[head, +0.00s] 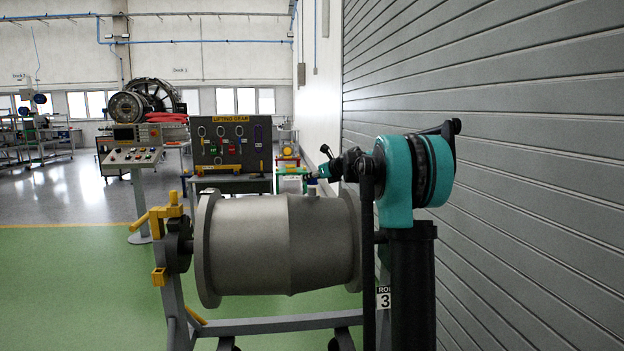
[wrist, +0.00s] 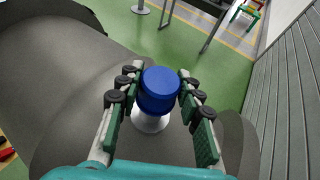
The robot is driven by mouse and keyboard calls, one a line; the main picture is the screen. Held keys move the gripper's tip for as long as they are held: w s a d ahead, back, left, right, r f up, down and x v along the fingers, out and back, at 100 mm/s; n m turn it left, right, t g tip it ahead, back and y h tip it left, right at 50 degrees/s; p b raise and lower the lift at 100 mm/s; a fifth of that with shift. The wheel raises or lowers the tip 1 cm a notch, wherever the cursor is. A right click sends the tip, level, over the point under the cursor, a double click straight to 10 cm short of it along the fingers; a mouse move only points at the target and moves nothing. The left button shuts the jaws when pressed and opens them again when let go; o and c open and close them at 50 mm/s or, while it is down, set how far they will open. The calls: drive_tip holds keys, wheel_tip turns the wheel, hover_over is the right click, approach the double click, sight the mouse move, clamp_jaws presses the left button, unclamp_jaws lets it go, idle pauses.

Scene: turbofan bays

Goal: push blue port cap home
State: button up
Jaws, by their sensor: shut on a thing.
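The blue port cap (wrist: 160,88) is between the fingers of my gripper (wrist: 158,82) in the wrist view, and the fingers are closed on its sides. Just below the cap is a pale round port (wrist: 150,122) on the grey casing (wrist: 75,120). The cap hides the port's top, so I cannot tell how far the cap is seated. In the head view my gripper (head: 322,174) is at the top right of the casing (head: 265,245), over the port. The cap is very small there and partly hidden by the fingers.
The casing lies sideways in a grey stand with yellow clamps (head: 160,220). A ribbed shutter wall (head: 500,150) is close on the right. A lifting gear board (head: 230,145) and a control console (head: 135,155) stand behind. Green floor (head: 70,280) is open at left.

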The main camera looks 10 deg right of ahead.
drive_tip(key=shift+f, duration=2.15)
drive_tip(key=o, duration=1)
drive_tip(key=shift+s, duration=0.1)
drive_tip(key=v, duration=1.2)
drive_tip(key=shift+f, duration=0.1)
